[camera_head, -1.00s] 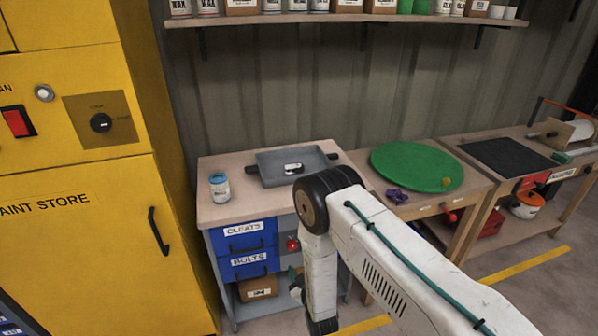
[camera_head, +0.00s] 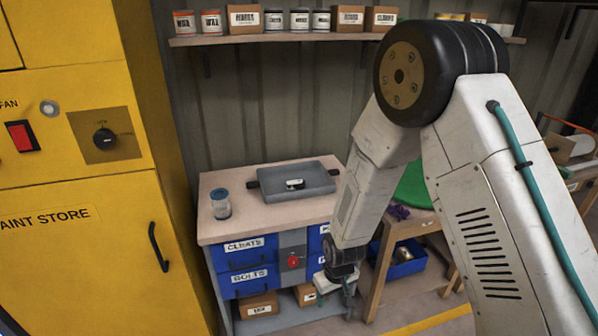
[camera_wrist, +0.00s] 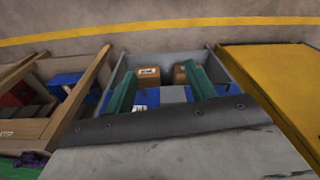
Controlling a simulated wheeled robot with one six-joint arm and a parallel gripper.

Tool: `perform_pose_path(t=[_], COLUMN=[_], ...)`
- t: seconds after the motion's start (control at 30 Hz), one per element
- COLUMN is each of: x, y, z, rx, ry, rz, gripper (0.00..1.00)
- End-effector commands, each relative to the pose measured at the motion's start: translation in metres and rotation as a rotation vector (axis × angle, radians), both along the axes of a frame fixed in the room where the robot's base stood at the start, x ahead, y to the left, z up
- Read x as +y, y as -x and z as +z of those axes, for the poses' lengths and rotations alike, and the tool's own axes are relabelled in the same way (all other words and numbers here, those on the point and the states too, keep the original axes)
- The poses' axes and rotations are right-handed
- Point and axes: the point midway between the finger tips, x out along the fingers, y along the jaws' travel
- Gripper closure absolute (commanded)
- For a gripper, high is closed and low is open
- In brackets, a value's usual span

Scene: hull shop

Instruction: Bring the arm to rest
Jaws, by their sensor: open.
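My arm is raised and bent in the head view, its black elbow joint in front of the wall shelf and its forearm hanging down. My gripper (camera_head: 335,291) points downward in front of the drawer cabinet. In the wrist view its two green fingers (camera_wrist: 161,90) stand wide apart with nothing between them. My forearm hides part of the cabinet's right drawers and of the green round mat (camera_head: 411,184).
The cabinet (camera_head: 237,228) carries a grey tray (camera_head: 318,183) and a jar (camera_head: 220,203). Boxes (camera_head: 259,306) sit on its lower shelf. A yellow paint store (camera_head: 75,255) stands at left. A wooden bench with a blue bin (camera_head: 402,267) below stands at right.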

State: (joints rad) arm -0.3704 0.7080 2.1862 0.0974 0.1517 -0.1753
Motion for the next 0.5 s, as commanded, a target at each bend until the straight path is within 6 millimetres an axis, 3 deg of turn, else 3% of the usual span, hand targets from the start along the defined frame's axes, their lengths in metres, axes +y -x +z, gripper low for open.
perform_pose_path(t=[0.03, 0.2, 0.5], x=[-0.008, -0.039, -0.093], y=[0.005, 0.039, 0.113], z=[0.028, 0.105, 0.227], rx=[0.027, 0.142, 0.267], ry=[0.004, 0.030, 0.071], rz=[-0.020, -0.088, -0.200], gripper=[0.45, 0.45, 0.45])
